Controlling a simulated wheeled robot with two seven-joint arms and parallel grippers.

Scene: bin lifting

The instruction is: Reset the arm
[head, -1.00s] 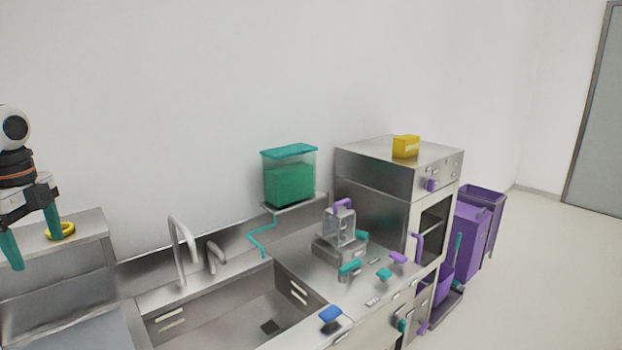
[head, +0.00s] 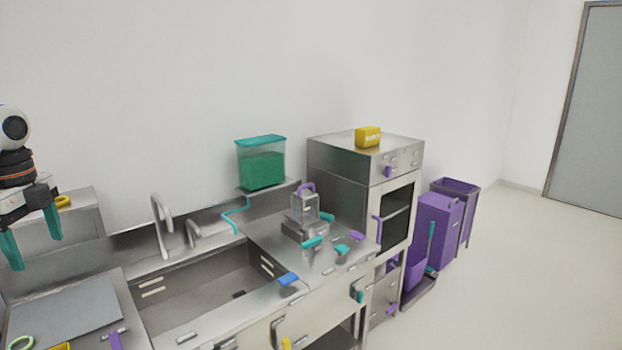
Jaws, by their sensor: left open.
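My left gripper (head: 34,238) hangs at the far left of the head view, pointing down, with its two teal fingers apart and nothing between them. It is in front of a steel shelf with a yellow ring (head: 63,201), which the gripper partly covers. My right gripper is not in view. Purple bins (head: 438,218) stand on the floor at the right, beyond the oven unit.
A steel counter with a sink (head: 205,290) runs along the wall. A yellow box (head: 368,137) sits on the oven (head: 345,160). Floor at the right is clear.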

